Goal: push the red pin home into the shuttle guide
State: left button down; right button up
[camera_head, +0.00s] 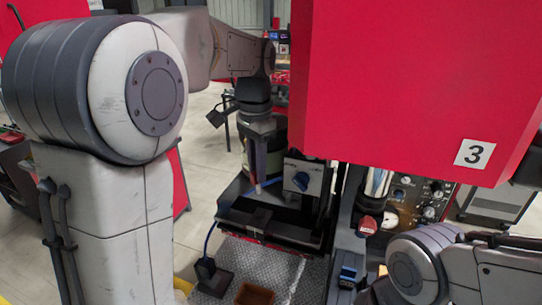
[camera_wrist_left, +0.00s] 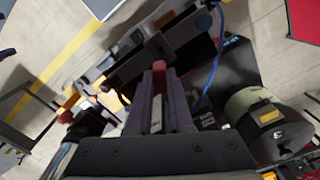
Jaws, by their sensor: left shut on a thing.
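My left gripper (camera_head: 258,172) points down over the dark machine bed, and its fingers show from behind in the left wrist view (camera_wrist_left: 159,82). They are shut on the red pin (camera_wrist_left: 158,66), whose red end shows between the fingertips. A dark grey bar-like part, which looks like the shuttle guide (camera_wrist_left: 128,72), lies just beyond the fingertips. I cannot tell whether the pin touches it or sits in it. In the head view the pin is too small to make out surely. My right gripper is out of view; only part of that arm shows at the lower right.
A large red panel marked 3 (camera_head: 420,80) hangs over the right half of the head view. A blue cable (camera_wrist_left: 214,55) runs near the fingers. A brown tray (camera_head: 254,294) lies in front.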

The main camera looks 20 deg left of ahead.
aim_at(259, 192)
pick_arm(q)
jog(key=shift+w+a, duration=0.1)
jog(key=shift+a, duration=0.15)
jog(key=shift+w+d, duration=0.15)
jog(key=shift+d, duration=0.2)
jog(key=shift+r, duration=0.1)
jog(key=shift+f+b, duration=2)
jog(key=shift+f, duration=0.95)
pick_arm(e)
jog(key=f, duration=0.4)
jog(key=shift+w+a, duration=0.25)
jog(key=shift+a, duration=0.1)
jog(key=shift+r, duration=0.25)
pick_arm(q)
jog(key=shift+f, duration=1.4)
dwell(1.9)
